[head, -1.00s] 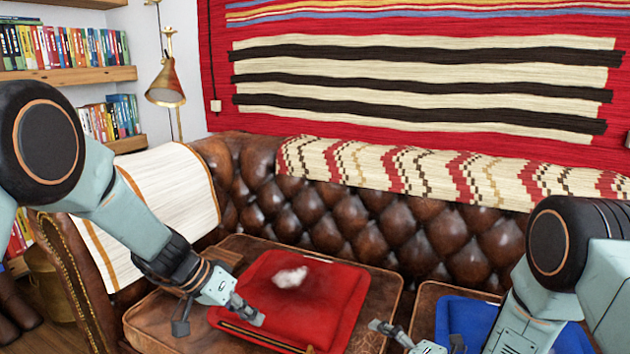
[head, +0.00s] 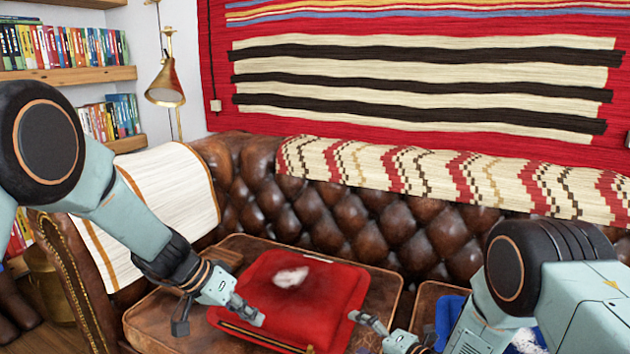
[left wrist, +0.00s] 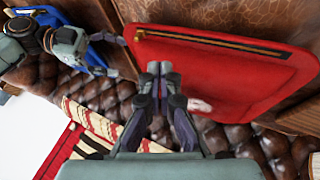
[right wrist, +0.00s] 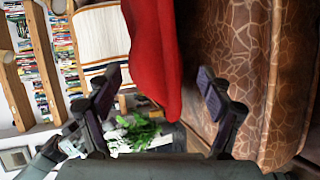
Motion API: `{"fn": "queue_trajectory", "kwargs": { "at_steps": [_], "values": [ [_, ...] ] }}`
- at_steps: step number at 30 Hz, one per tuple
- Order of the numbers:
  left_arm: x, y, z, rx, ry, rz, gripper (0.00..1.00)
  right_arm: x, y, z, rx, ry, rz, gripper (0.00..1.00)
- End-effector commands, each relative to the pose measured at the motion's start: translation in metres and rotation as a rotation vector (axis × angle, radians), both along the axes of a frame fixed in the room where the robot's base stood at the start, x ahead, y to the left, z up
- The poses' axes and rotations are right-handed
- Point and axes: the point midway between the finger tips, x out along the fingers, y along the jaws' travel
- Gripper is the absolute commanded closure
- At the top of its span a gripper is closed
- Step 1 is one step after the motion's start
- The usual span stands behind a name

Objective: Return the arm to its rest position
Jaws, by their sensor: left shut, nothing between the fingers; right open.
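My left gripper (head: 255,319) is shut and empty, just over the front left part of the red cushion (head: 335,300). In the left wrist view its two fingers (left wrist: 160,68) are together in front of the red cushion (left wrist: 220,75). My right gripper (head: 362,322) is near the front right edge of the red cushion. In the right wrist view its fingers (right wrist: 160,78) are spread apart, with the red cushion (right wrist: 152,40) showing between them. I cannot tell whether they touch it. My right arm hides part of the blue cushion (head: 448,312).
The cushions lie on a brown leather sofa (head: 350,218) with a tufted back. A patterned throw (head: 450,178) covers its top. A white patch (head: 291,277) shows on the red cushion. A brass lamp (head: 165,85) and bookshelves (head: 70,74) stand at the left. The air before the sofa back is clear.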

Motion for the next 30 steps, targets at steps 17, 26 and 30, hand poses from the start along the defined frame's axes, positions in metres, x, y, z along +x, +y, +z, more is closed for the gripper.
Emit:
{"fn": "queue_trajectory", "kwargs": {
  "at_steps": [17,26,30],
  "values": [
    [0.002,-0.007,-0.010,0.002,0.001,-0.003,1.00,0.040,0.033,-0.016,0.001,0.000,-0.001,0.20],
    [0.004,-0.010,-0.014,0.001,0.000,0.000,1.00,0.040,0.033,-0.015,0.001,0.000,-0.001,0.20],
    [0.004,-0.010,-0.014,0.001,0.000,0.000,1.00,0.040,0.033,-0.015,0.001,-0.002,-0.001,0.20]
  ]
}}
